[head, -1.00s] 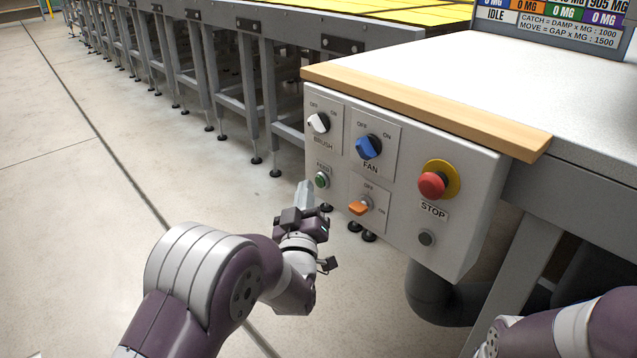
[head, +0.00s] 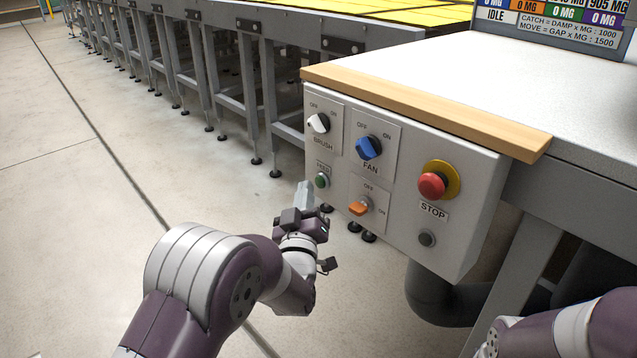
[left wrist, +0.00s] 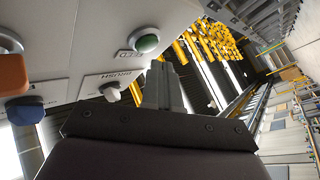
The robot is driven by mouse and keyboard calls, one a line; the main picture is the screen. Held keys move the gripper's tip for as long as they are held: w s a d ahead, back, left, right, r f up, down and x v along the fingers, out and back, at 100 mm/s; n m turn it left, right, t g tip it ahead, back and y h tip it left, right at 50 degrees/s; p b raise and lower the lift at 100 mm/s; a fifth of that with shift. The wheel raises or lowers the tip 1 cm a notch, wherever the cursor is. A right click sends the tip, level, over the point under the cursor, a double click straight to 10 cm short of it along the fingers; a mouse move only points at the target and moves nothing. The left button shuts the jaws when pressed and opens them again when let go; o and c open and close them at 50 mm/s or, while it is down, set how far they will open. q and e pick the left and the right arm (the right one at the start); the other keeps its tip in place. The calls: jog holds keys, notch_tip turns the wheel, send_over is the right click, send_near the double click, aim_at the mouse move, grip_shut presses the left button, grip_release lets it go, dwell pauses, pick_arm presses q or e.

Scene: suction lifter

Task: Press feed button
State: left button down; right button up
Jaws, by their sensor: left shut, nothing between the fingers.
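The green feed button (head: 322,180) sits on the lower left of the grey control panel (head: 400,235), under the brush knob. In the left wrist view the green button (left wrist: 147,43) shows just above and left of the fingertips. My left gripper (head: 305,190) is shut and empty. Its fingertips (left wrist: 160,68) are close to the button on its left side in the head view; I cannot tell that they touch. My right arm shows at the lower right, but its gripper is not clearly in view.
The panel also holds a white brush knob (head: 318,123), a blue fan knob (head: 369,147), an orange knob (head: 359,208) and a red stop button (head: 433,185). A wooden edge (head: 420,105) runs above it. Open floor (head: 110,190) lies to the left.

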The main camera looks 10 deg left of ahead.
dwell(0.8)
pick_arm(q)
jog(key=shift+w+d, duration=0.25)
jog(key=shift+w, duration=0.05)
